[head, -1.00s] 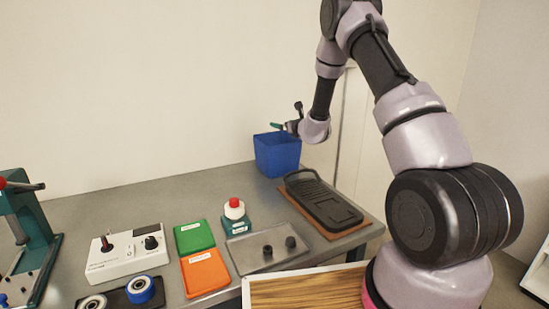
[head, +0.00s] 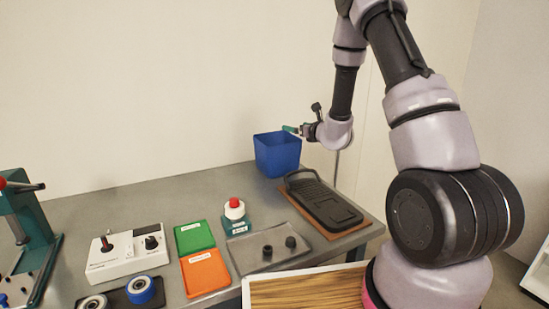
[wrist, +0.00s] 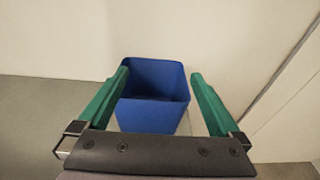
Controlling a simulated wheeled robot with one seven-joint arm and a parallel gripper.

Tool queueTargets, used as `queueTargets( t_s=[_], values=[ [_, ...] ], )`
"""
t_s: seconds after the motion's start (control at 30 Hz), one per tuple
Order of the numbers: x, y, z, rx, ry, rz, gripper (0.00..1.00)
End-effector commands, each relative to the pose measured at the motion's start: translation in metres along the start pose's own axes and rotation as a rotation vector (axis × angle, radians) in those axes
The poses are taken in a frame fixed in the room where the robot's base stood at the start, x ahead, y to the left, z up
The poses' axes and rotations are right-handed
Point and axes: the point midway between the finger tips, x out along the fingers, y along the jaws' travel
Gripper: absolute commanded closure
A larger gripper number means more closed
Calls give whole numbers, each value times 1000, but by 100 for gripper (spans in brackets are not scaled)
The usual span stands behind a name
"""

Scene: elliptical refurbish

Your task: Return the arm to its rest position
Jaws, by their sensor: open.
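My gripper (head: 290,129) is at the back of the table in the head view, above and to the right of the blue bin. In the wrist view my gripper (wrist: 160,80) shows two green fingers spread wide apart with nothing between them. The blue bin (head: 277,155) stands at the table's back right corner. It also shows in the wrist view (wrist: 150,117), beyond and between the fingers. Its floor is hidden in the head view. My arm is raised on the right side, bent down toward the bin.
A black pedal-like part (head: 325,204) lies on a brown board right of the bin. A clear tray (head: 245,258) holds two dark pieces. A red-button device (head: 235,216), green tray (head: 194,237), orange tray (head: 205,273), white control box (head: 126,256) and green press (head: 30,235) stand leftward.

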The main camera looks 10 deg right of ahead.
Motion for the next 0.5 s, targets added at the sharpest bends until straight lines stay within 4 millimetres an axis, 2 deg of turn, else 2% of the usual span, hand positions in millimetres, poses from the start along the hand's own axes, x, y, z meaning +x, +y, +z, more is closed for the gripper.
queueTargets(
  t_s=[0.13, 0.23, 0.37, 0.4, 0.5],
  values=[
    [-1, 4, 6, -9, -4, 16, 0],
    [-7, 21, 30, -51, -19, 88, 0],
    [-33, 68, 83, -182, -52, 278, 0],
    [-47, 86, 100, -241, -61, 348, 0],
    [-87, 126, 133, -406, -75, 514, 0]
  ],
)
